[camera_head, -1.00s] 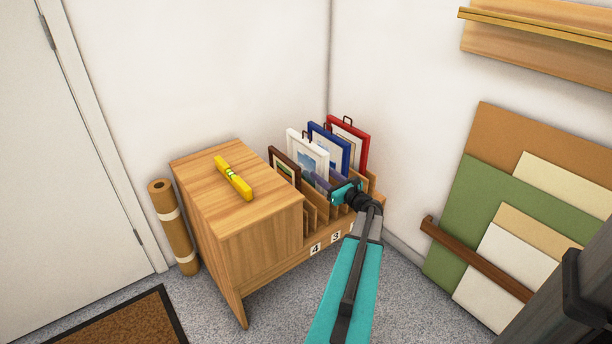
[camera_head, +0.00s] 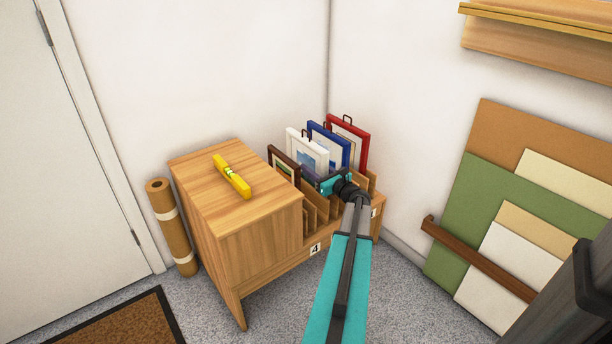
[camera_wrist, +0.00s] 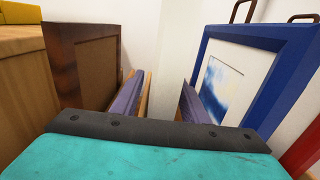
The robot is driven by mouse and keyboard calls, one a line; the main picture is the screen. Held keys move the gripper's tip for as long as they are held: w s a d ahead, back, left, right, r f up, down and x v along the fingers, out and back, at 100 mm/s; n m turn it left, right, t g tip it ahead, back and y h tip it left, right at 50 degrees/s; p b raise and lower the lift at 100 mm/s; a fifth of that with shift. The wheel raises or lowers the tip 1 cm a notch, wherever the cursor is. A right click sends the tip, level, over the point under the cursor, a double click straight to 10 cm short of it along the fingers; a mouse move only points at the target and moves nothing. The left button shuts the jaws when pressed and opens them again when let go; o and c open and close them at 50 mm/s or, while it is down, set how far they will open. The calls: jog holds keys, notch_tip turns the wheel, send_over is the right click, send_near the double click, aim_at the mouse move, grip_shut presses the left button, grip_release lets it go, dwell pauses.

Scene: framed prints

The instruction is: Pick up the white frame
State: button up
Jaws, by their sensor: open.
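The white frame (camera_head: 308,150) stands upright in the wooden rack (camera_head: 318,222), between the brown frame and the blue frame. In the wrist view the white frame (camera_wrist: 178,60) shows nearly edge-on as a pale upright strip. My gripper (camera_head: 323,181) is at the near side of the white frame in the head view and hides part of its lower area. In the wrist view my gripper (camera_wrist: 163,95) is open, with one purple finger on each side of the white frame's strip. Whether either finger touches it cannot be told.
The brown frame (camera_wrist: 78,70) is close on the left and the blue frame (camera_wrist: 255,35) close on the right. A red frame (camera_head: 348,128) stands behind. A wooden cabinet (camera_head: 262,225) carries a yellow level (camera_head: 232,177). Panels (camera_head: 535,200) lean at the right wall.

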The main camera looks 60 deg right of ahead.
jog(key=shift+w+d, duration=0.1)
jog(key=shift+w, duration=0.25)
jog(key=shift+c, duration=0.2)
grip_shut()
jog(key=shift+d, duration=0.1)
dwell(0.9)
